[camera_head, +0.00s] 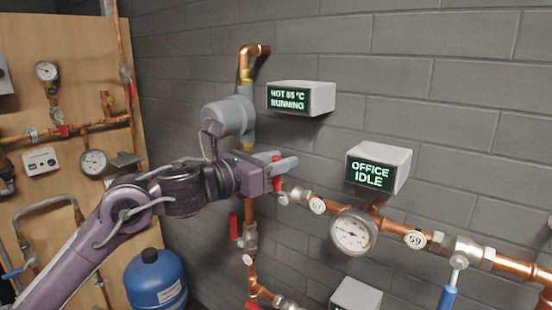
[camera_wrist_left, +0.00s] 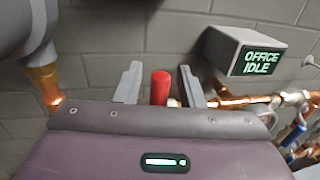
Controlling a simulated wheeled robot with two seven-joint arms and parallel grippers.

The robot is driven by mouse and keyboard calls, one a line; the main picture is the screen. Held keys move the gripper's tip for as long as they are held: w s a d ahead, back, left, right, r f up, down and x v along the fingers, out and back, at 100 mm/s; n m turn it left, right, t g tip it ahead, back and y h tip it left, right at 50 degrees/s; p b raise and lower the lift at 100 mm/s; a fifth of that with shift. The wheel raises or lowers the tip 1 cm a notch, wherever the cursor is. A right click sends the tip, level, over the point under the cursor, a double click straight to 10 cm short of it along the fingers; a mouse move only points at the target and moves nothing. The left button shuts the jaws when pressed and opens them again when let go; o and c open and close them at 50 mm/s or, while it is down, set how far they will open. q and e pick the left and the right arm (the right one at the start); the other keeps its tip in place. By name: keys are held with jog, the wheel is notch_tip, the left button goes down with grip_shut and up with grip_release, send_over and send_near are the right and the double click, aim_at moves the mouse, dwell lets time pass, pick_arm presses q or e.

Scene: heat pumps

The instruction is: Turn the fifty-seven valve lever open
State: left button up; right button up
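The red lever (camera_head: 277,178) of the valve beside the round tag 57 (camera_head: 317,206) stands roughly upright on a copper pipe. In the left wrist view the red lever (camera_wrist_left: 160,87) shows between the two grey fingers of my left gripper (camera_wrist_left: 160,84), with a gap on each side. In the head view my left gripper (camera_head: 284,172) reaches in from the left at the lever, and it hides part of the valve. It is open. My right gripper is not in view.
A grey pump (camera_head: 229,117) is just above my left wrist. The OFFICE IDLE display (camera_head: 379,168), a gauge (camera_head: 352,231) and a blue-handled valve (camera_head: 449,290) by tag 59 (camera_head: 415,239) are to the right. Another red lever (camera_head: 233,226) is below.

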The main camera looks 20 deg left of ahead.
pick_arm(q)
grip_shut()
jog(key=w+a+f+n+t+y+b, duration=0.2)
jog(key=a+f+n+b, duration=0.6)
jog(key=n+b, duration=0.7)
jog(key=shift+w+a+f+n+t+b, duration=0.35)
jog(key=shift+w+f+n+t, duration=0.4)
jog(key=shift+n, duration=1.95)
jog(key=shift+f, duration=0.25)
jog(key=shift+c, duration=0.6)
grip_release()
jog(key=shift+s, duration=0.1)
jog(key=shift+o, duration=0.6)
jog(key=shift+a+r, duration=0.1)
